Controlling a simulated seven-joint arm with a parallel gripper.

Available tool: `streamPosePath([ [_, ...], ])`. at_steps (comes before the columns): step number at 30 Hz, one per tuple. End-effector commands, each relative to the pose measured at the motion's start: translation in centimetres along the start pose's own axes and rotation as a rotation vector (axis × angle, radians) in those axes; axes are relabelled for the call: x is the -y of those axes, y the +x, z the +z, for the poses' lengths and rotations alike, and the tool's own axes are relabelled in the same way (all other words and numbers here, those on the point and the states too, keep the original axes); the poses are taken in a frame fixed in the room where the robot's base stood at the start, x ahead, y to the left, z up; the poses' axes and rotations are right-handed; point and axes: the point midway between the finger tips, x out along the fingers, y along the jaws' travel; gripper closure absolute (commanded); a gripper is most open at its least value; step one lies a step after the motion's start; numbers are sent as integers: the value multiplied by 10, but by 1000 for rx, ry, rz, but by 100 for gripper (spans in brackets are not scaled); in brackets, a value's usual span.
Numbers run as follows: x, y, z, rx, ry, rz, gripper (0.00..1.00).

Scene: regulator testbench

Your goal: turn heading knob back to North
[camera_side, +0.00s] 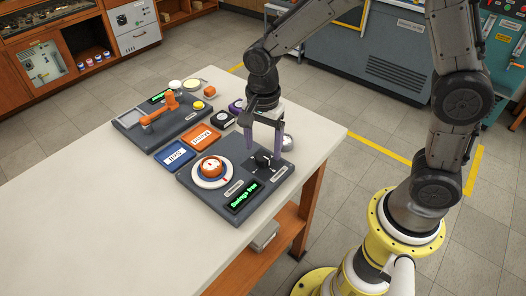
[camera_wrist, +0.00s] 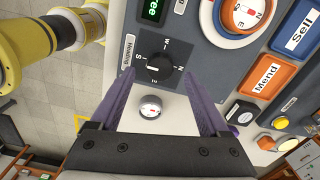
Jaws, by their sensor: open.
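The heading knob (camera_side: 263,158) is a black round knob on the right part of the dark grey panel (camera_side: 205,190). In the wrist view the knob (camera_wrist: 160,68) has letters around it, with N on its right side. A small white mark on the knob lies left of its middle, away from N. My gripper (camera_side: 262,150) points down over the knob, with its purple fingers apart. In the wrist view the gripper (camera_wrist: 163,88) is open, with one finger on each side of the knob. I cannot tell whether either finger touches it.
An orange and white dial (camera_side: 211,168) and a green-lit display (camera_side: 243,197) share the panel. Blue (camera_side: 177,155) and orange (camera_side: 201,136) blocks lie behind it. A second panel with an orange lever (camera_side: 160,112) stands further back. The table's front left is clear.

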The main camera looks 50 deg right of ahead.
Motion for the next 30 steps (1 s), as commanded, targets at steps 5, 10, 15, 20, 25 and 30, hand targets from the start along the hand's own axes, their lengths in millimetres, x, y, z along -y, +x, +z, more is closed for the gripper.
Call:
streamPosePath([
  [5,0,21,0,0,0,3,21],
  [10,0,28,0,0,0,1,21],
  [15,0,29,0,0,0,0,21],
  [20,0,29,0,0,0,0,35],
  [25,0,28,0,0,0,0,66],
  [30,0,28,0,0,0,0,97],
])
